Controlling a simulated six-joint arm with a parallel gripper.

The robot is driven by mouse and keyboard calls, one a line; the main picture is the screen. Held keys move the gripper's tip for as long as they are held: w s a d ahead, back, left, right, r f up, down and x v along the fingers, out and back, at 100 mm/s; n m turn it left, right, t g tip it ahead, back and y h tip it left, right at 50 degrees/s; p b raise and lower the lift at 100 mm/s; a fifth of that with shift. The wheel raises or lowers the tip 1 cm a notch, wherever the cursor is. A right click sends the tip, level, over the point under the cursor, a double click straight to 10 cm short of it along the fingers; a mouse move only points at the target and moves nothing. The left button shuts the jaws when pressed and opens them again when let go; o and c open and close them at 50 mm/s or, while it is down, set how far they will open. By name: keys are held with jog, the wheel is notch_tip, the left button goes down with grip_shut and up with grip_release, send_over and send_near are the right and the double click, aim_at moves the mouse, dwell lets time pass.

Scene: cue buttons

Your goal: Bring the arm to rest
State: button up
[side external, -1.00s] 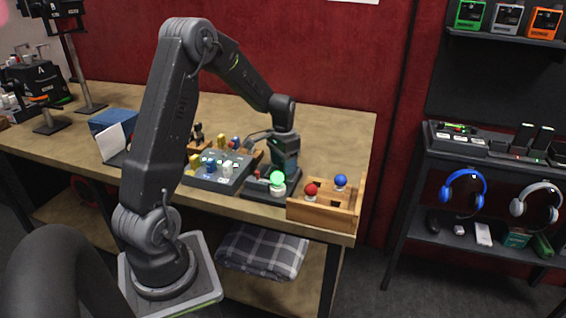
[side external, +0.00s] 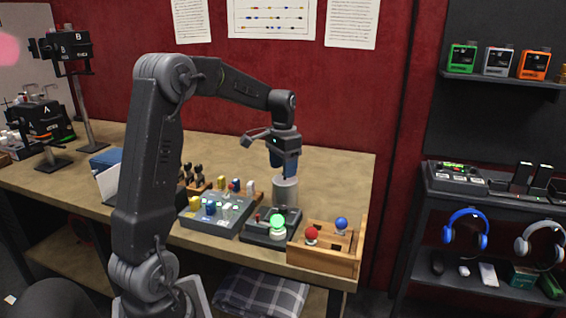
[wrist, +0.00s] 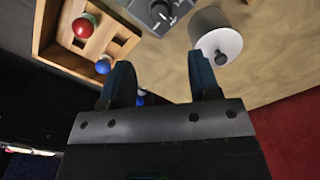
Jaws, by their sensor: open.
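My arm is raised over the wooden table (side external: 335,175), bent at the elbow with its wrist pointing down. My gripper (side external: 283,172) is above and behind the control boxes, close to the top of a grey cylinder (side external: 285,191). Whether they touch is unclear in the side view. In the wrist view my gripper (wrist: 162,80) has its two dark fingers spread, with no object held between them. The cylinder shows there with a dark knob on its lid (wrist: 220,52), beyond the right finger and apart from it.
A wooden tray (side external: 318,262) holds a red ball-topped piece (side external: 311,235) and a blue one (side external: 341,224). Beside it is a dark box with a lit green button (side external: 277,223). A grey panel (side external: 213,222) carries several coloured buttons. The table's back right is clear.

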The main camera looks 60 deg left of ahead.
jog(key=shift+r, duration=0.55)
jog(key=s+d+r+t, duration=0.1)
jog(key=s+d+t, duration=0.1)
jog(key=s+d, duration=0.3)
jog(key=s+d+r+m+t, duration=0.1)
jog(key=s+d, duration=0.5)
jog(key=d, duration=0.6)
jog(key=s+d+r+t, duration=0.1)
jog(key=s+d+t, duration=0.1)
jog(key=s+d, duration=0.3)
jog(key=d, duration=0.4)
jog(key=shift+s+r+t, duration=0.2)
jog(key=shift+r+t, duration=0.05)
jog(key=shift+t, duration=0.05)
